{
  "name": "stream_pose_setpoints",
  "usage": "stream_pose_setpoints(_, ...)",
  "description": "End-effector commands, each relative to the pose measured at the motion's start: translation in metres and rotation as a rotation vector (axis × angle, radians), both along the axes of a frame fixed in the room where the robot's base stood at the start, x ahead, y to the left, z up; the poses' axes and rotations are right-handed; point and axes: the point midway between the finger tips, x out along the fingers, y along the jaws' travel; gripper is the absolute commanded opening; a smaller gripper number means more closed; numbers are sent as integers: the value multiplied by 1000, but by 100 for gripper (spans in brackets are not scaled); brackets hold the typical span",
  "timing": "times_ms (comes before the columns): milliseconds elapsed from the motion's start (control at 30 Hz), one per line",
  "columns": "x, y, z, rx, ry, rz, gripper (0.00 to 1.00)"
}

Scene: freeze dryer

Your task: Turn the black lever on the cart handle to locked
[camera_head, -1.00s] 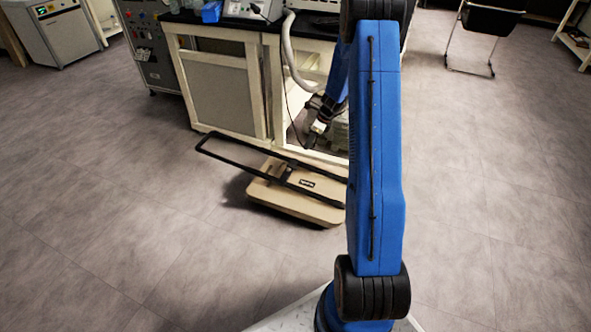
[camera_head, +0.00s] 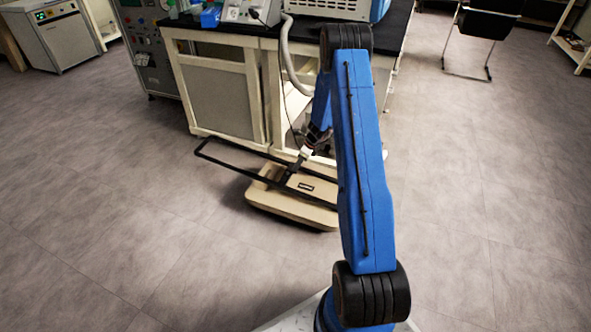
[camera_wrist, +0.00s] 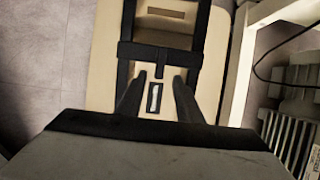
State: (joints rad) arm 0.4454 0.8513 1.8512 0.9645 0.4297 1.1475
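The cart (camera_head: 270,210) lies low on the floor with a tan deck and a black folding handle (camera_head: 222,163) stretched out to the left. In the wrist view the handle's black crossbar (camera_wrist: 155,54) spans its two rails. A small black piece (camera_wrist: 160,71), which looks like the lever, sticks out from the crossbar. My gripper (camera_wrist: 157,80) is open, with a finger on either side of this piece and a gap to each. In the head view my gripper (camera_head: 294,170) is down at the crossbar. I cannot tell its height or whether it touches.
A lab bench (camera_head: 215,95) with cream frames and a black top stands right behind the cart. A grey hose (camera_head: 284,50) hangs down its front. Clear floor (camera_head: 130,230) lies left of and in front of the cart.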

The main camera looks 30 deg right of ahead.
Motion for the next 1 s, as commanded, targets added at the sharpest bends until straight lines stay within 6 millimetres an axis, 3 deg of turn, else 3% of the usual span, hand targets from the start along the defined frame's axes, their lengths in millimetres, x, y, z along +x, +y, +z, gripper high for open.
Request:
stream_pose_setpoints(100, 5, 6, -19, 2, 2, 1, 33)
stream_pose_setpoints(300, 12, 10, -37, 0, 1, 0, 33)
stream_pose_setpoints(700, 14, 11, -42, 0, 0, 0, 33)
stream_pose_setpoints(733, 14, 11, -42, 0, 0, 0, 30)
stream_pose_setpoints(867, 14, 11, -42, 0, 0, 0, 0)
stream_pose_setpoints(1000, 14, 11, -42, 0, 0, 1, 0)
